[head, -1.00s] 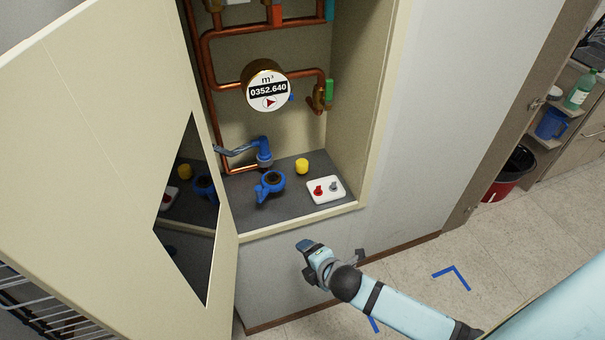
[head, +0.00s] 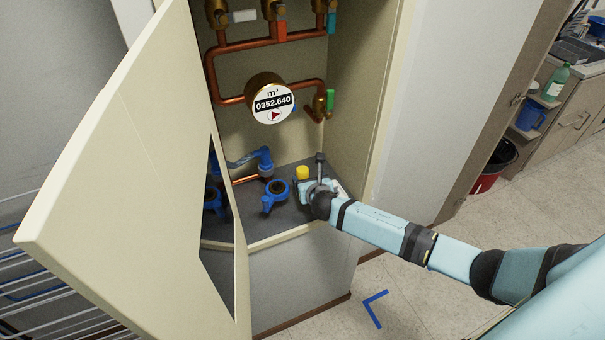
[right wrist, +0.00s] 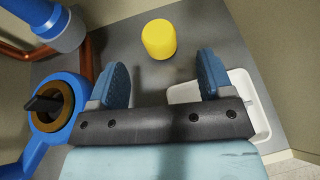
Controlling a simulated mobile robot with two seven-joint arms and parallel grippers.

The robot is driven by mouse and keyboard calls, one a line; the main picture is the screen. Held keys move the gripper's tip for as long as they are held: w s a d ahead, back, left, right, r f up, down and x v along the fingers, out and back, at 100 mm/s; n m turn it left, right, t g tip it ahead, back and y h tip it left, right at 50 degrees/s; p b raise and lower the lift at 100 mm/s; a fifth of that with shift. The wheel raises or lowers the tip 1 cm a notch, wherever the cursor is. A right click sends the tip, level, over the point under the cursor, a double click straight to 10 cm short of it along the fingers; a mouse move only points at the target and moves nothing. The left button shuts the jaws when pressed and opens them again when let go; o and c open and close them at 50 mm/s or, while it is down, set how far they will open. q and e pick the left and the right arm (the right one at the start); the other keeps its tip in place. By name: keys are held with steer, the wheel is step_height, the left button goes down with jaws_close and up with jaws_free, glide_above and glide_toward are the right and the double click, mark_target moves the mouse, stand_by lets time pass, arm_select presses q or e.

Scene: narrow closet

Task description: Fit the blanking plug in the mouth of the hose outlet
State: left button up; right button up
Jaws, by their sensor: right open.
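A short yellow cylinder (head: 302,173), which looks like the blanking plug, stands on the grey cabinet floor. In the right wrist view the yellow plug (right wrist: 158,39) is beyond my fingertips, roughly midway between them and touching neither. A brass fitting with a green handle (head: 320,105) is on the right of the pipework; it may be the hose outlet, but its mouth cannot be made out. My right gripper (head: 316,184) is open and empty, low over the cabinet floor, nearer me than the plug. The right wrist view shows both fingers (right wrist: 164,77) apart. My left gripper is not in view.
A blue ring-shaped fitting (head: 276,189) is left of my right gripper. A white tray (right wrist: 259,100) is on the right, partly behind my fingers. The open mirrored door (head: 150,170) borders the left; a water meter (head: 272,103) hangs above.

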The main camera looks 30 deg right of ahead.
mark_target(303, 171)
steer(key=shift+r+x, duration=0.2)
steer(key=shift+x, duration=2.55)
steer(key=c, duration=1)
